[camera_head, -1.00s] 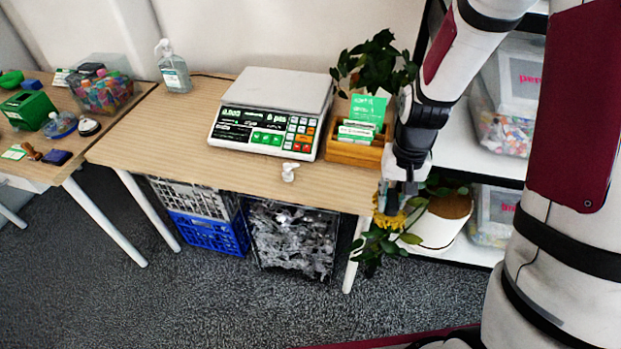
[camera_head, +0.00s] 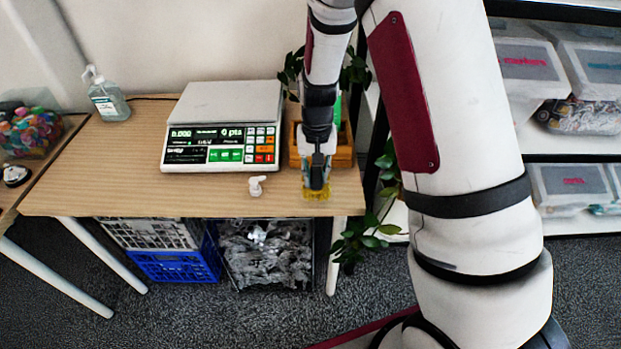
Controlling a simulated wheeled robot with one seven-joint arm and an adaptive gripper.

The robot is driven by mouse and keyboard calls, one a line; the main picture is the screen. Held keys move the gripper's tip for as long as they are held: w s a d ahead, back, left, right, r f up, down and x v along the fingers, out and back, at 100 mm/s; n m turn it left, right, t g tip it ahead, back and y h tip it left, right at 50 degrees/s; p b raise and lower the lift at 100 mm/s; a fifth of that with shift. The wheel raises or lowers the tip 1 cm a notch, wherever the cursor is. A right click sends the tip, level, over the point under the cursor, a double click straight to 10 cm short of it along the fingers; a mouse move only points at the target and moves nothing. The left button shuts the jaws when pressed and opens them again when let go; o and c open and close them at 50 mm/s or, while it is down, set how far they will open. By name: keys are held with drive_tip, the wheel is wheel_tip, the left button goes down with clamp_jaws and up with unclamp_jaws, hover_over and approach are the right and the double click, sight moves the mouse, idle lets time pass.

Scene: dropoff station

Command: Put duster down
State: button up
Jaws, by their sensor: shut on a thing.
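My gripper (camera_head: 316,178) points down over the right end of the wooden table (camera_head: 110,165), in front of the wooden card box. It is shut on the duster (camera_head: 316,194), of which only a small yellow part shows below the fingertips. The rest of the duster is hidden by the gripper. The yellow part is at or just above the tabletop near the front edge; I cannot tell whether it touches.
A scale (camera_head: 222,125) stands left of my gripper, with a small white object (camera_head: 257,186) in front of it. The wooden box (camera_head: 342,150) is close behind. A sanitizer bottle (camera_head: 108,97) stands at the back left. The table's left front is clear.

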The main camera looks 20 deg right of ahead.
sight(311, 178)
drive_tip(key=shift+w+a, duration=0.25)
drive_tip(key=shift+w, duration=0.65)
drive_tip(key=shift+w+f, duration=0.2)
drive_tip(key=shift+f, duration=1.65)
drive_tip(key=shift+f, duration=0.15)
drive_tip(key=o, duration=1)
drive_tip(key=shift+o, duration=0.2)
wheel_tip(311, 178, up, 12)
drive_tip(key=shift+r, duration=0.25)
